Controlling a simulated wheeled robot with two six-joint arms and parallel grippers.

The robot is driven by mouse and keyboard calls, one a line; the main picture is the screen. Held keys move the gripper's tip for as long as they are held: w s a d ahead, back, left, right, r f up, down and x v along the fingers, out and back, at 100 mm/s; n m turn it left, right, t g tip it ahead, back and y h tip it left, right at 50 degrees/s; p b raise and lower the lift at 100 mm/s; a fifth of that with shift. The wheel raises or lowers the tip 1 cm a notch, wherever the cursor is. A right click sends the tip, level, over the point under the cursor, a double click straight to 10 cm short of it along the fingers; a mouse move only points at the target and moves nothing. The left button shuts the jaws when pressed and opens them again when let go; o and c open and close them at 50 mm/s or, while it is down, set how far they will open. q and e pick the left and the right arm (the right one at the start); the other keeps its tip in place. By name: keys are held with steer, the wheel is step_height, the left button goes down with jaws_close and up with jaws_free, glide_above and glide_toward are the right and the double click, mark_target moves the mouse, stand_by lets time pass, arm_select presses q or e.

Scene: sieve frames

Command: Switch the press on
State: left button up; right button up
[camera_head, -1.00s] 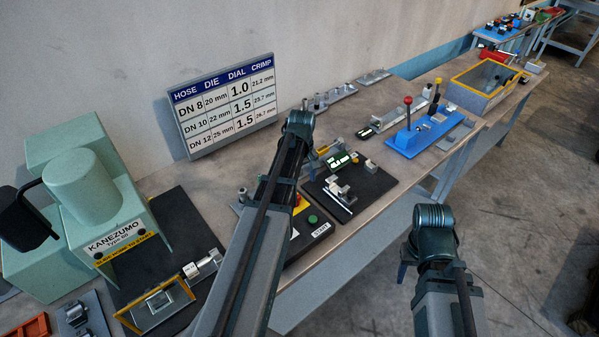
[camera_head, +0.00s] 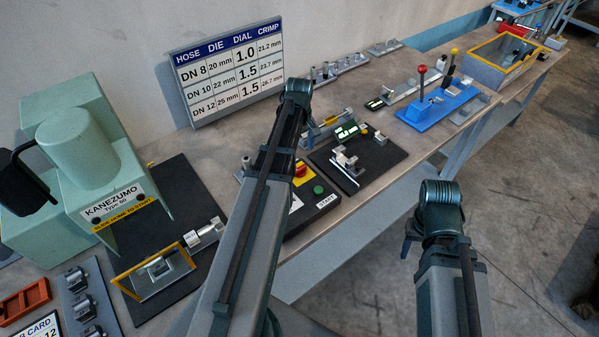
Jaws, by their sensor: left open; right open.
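The green press (camera_head: 112,190), marked KANEZUMO, stands at the left on a black mat. Its control box (camera_head: 292,222) is partly behind my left arm. The box shows a red knob on a yellow plate (camera_head: 300,170) and a green button (camera_head: 319,190) above a START label. My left gripper (camera_head: 306,118) is at the far end of my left arm, beyond the box; its jaws are mostly hidden behind my arm. My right gripper (camera_head: 408,240) hangs in front of the bench edge, mostly hidden behind my wrist. Neither gripper visibly holds anything.
A framed yellow slide (camera_head: 155,272) lies before the press. A black plate with a gauge (camera_head: 373,160) is right of the control box. A blue lever fixture (camera_head: 440,108) and yellow-rimmed bin (camera_head: 480,68) stand further right. A chart (camera_head: 232,70) leans on the wall.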

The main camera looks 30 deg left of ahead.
mark_target(300, 168)
arm_select(q)
step_height(300, 168, down, 9)
steer(key=b, duration=0.7)
steer(key=shift+r+b, duration=0.15)
steer(key=shift+b, duration=0.15)
steer(key=c, duration=1.3)
